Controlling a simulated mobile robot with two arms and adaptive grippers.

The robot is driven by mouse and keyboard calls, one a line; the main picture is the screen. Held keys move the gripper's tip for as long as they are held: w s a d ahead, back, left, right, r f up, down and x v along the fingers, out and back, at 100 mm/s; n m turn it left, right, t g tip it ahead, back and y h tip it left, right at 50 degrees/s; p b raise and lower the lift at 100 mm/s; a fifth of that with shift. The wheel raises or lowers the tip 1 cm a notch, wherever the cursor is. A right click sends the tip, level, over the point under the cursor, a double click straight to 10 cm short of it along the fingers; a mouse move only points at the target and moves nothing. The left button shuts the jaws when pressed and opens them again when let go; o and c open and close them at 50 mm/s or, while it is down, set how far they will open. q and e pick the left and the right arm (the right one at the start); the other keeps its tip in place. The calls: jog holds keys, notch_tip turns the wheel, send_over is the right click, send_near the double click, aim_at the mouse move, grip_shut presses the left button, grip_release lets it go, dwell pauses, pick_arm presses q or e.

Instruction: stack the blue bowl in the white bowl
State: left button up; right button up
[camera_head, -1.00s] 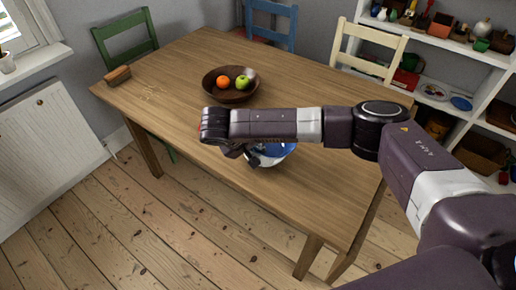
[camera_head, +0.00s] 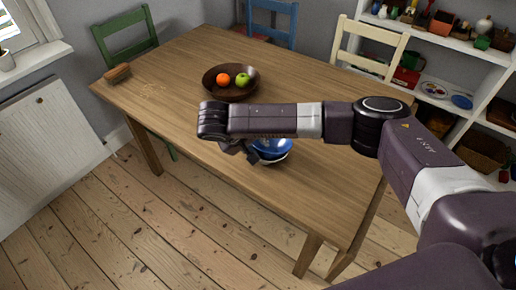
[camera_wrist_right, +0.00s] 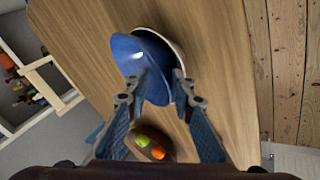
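The blue bowl (camera_head: 272,145) is inside the white bowl (camera_head: 277,160) near the front edge of the table, partly hidden behind my right arm in the head view. In the right wrist view the blue bowl (camera_wrist_right: 138,55) looks tilted and off-centre, with the white bowl's rim (camera_wrist_right: 172,42) showing past one side. My right gripper (camera_head: 250,154) is at the bowls' left side. Its fingers (camera_wrist_right: 161,76) are spread in the wrist view, with part of the blue bowl showing between them; contact is hard to tell. My left gripper is not in view.
A brown wooden bowl (camera_head: 229,94) with an orange and a green apple stands behind my right forearm. A brown block-like object (camera_head: 117,74) lies at the table's left corner. Chairs stand around the far side.

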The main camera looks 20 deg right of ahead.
jog(key=v, duration=1.1)
jog(key=shift+a, duration=0.1)
